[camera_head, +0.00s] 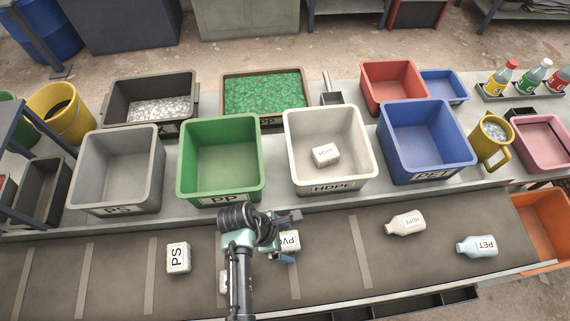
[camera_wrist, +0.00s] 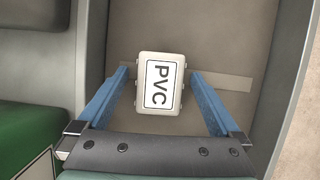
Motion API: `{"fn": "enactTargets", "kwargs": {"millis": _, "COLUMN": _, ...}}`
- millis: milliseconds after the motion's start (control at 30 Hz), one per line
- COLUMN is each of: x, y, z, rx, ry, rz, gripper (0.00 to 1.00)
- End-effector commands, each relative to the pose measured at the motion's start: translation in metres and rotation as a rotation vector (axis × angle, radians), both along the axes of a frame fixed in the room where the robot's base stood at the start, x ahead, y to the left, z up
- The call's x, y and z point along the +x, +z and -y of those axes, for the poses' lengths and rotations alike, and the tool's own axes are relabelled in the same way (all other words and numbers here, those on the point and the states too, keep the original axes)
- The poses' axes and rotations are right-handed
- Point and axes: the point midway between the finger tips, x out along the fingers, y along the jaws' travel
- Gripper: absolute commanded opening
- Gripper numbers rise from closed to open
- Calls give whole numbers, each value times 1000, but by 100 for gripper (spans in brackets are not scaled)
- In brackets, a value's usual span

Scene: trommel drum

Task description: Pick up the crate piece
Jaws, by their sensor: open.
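A white block labelled PVC, the likely crate piece, lies on the dark conveyor belt and shows in the wrist view (camera_wrist: 160,84) with its label facing up. In the head view the PVC block (camera_head: 291,241) is partly hidden by my gripper. My gripper (camera_wrist: 158,76) is open, its two blue fingers on either side of the block in the wrist view, with a gap on both sides. How far the fingertips are above the belt is hard to tell. In the head view my gripper (camera_head: 283,256) is over the block.
A PS block (camera_head: 178,257), an HDPE bottle (camera_head: 405,223) and a PET bottle (camera_head: 478,245) lie on the belt. Another pale piece (camera_head: 223,283) is mostly hidden by my arm. Behind stand the PS (camera_head: 77,180), PP (camera_head: 187,160), HDPE (camera_head: 297,165) and PET (camera_head: 387,140) bins.

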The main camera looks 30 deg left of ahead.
Motion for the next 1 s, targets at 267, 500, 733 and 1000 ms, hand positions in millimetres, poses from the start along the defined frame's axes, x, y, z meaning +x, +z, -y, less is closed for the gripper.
{"fn": "enactTargets", "kwargs": {"millis": 267, "x": 0, "y": 0, "z": 0, "rx": 0, "ry": 0, "rz": 0, "gripper": 75}}
{"fn": "enactTargets", "kwargs": {"millis": 500, "x": 0, "y": 0, "z": 0, "rx": 0, "ry": 0, "rz": 0, "gripper": 32}}
{"fn": "enactTargets", "kwargs": {"millis": 733, "x": 0, "y": 1, "z": 0, "rx": 0, "ry": 0, "rz": 0, "gripper": 12}}
{"fn": "enactTargets", "kwargs": {"millis": 1000, "x": 0, "y": 8, "z": 0, "rx": 0, "ry": 0, "rz": 1, "gripper": 11}}
